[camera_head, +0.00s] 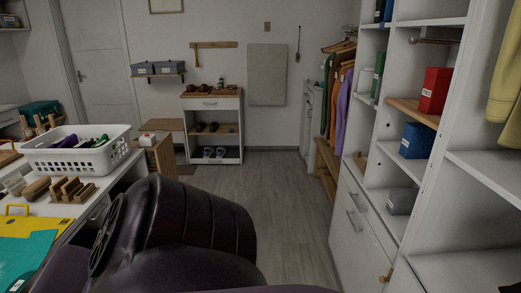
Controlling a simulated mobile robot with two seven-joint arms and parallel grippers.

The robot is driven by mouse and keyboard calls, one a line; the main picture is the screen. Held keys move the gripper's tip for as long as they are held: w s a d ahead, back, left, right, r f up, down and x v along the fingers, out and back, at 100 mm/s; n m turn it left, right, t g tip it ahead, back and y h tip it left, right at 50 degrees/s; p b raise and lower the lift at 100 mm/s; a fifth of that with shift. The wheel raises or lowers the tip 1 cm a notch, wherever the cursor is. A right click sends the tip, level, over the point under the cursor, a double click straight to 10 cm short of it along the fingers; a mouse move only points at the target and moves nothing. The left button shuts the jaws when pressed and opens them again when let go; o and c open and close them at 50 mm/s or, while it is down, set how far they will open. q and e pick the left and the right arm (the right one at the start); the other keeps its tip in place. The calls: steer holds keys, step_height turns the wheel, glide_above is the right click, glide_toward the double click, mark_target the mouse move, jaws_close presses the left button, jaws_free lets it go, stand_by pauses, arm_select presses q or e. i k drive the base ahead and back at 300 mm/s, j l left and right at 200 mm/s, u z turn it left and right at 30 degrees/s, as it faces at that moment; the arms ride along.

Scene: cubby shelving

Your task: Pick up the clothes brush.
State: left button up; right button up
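I cannot single out a clothes brush with certainty. A small brown object (37,188) that could be a brush lies on the white counter (103,187) at the left, beside a slotted wooden block (72,190). Small brown items (200,90) on top of the far shoe cabinet are too small to identify. Neither of my grippers is in view. A dark link of my own arm fills the lower middle and hides part of the counter's edge and the floor.
A white basket (78,151) with dark and green cloth stands on the counter, behind yellow and teal sheets (25,262). White cubby shelving (430,140) with a red box (434,90) and blue box (417,140) lines the right. The wooden floor (290,190) between is clear.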

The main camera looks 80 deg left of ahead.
mark_target(31, 192)
steer(key=u, duration=4.25)
steer(key=l+u, duration=0.1)
steer(key=u, duration=0.25)
steer(key=i+l+u, duration=0.1)
steer(key=u, duration=0.25)
steer(key=l+u, duration=0.2)
steer(key=u, duration=0.15)
steer(key=l+u, duration=0.25)
steer(key=l, duration=0.15)
steer(key=l+u, duration=0.3)
steer(key=k+l+u, duration=0.1)
steer(key=l+u, duration=0.15)
steer(key=l, duration=0.75)
